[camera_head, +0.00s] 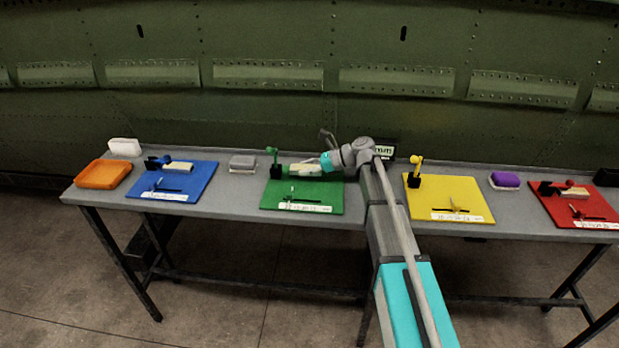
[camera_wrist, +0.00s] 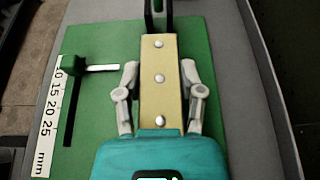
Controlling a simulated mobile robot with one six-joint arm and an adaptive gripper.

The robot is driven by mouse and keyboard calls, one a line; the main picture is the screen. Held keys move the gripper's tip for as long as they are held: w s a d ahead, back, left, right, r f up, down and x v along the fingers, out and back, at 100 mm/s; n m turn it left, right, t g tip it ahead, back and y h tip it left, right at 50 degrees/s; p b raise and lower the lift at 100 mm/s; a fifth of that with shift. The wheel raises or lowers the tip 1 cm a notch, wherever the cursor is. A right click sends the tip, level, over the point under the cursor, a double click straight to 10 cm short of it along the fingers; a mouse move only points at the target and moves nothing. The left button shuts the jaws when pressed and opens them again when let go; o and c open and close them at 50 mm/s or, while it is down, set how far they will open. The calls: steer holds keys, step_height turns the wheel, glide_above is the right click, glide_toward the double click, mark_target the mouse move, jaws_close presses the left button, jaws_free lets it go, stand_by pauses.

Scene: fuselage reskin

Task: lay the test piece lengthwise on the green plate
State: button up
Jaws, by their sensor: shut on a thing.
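The test piece is a tan strip with three silver rivets in a row (camera_wrist: 159,98); it also shows in the head view (camera_head: 305,169). My gripper (camera_wrist: 159,72) is shut on it, with one finger along each long side; it also shows in the head view (camera_head: 322,165). The piece is over the green plate (camera_head: 333,198), which fills much of the wrist view (camera_wrist: 100,45). Its far end is at the black block (camera_head: 276,171) with the green lever. I cannot tell whether the piece touches the plate.
A ruler strip (camera_wrist: 47,115) and a black slotted gauge (camera_wrist: 75,100) lie left in the wrist view. Along the bench are a blue plate (camera_head: 205,178), yellow plate (camera_head: 470,195), red plate (camera_head: 560,215), orange tray (camera_head: 103,175), grey block (camera_head: 243,162) and purple block (camera_head: 505,180).

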steer(key=shift+f+b, duration=0.7)
steer(key=shift+f, duration=0.3)
steer(key=shift+f, duration=0.15)
steer(key=o, duration=1.2)
steer(key=shift+r, duration=0.25)
steer(key=p+v, duration=0.4)
steer(key=v, duration=0.6)
steer(key=shift+d+r, duration=0.15)
steer(key=shift+d, duration=0.1)
steer(key=shift+d+r+p, duration=0.2)
steer(key=shift+d+p, duration=0.15)
steer(key=shift+d, duration=0.35)
